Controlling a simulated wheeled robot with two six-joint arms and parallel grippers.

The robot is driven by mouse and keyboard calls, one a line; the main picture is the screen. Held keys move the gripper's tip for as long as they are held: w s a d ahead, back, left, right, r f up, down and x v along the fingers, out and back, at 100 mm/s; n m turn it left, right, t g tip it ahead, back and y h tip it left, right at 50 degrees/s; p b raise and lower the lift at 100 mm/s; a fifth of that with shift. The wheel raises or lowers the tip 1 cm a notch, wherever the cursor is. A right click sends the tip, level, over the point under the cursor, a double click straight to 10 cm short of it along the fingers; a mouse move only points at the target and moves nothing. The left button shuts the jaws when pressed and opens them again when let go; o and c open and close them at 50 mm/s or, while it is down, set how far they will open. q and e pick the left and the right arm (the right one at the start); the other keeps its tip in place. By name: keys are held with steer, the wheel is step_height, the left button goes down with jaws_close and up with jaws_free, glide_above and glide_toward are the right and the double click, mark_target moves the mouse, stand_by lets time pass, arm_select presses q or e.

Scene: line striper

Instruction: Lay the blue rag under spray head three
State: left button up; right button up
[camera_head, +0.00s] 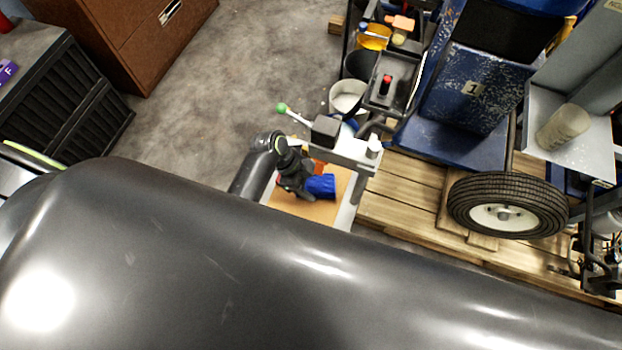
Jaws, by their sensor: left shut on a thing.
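A blue rag (321,187) is a small bunched shape near the middle of the picture. My left gripper (304,184) is shut on it at its left side. The rag is above or against a tan board (296,208); I cannot tell whether it touches. A grey bracket (350,153) with a black block (325,130) stands just behind the rag. I cannot pick out spray head three or tell heads apart by number. My right gripper is not in view.
A blue machine (468,90) and a tyred wheel (507,206) stand on a wooden pallet (400,200) at the right. A white bucket (347,97) is behind the bracket. A brown cabinet (125,40) is at upper left. Grey floor (235,70) between is clear.

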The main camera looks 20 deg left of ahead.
arm_select(q)
steer(key=shift+f, duration=0.15)
steer(key=o, duration=1.2)
steer(key=shift+c, duration=0.2)
steer(key=shift+r, duration=0.2)
steer(key=v, duration=1.2)
steer(key=shift+p, duration=0.35)
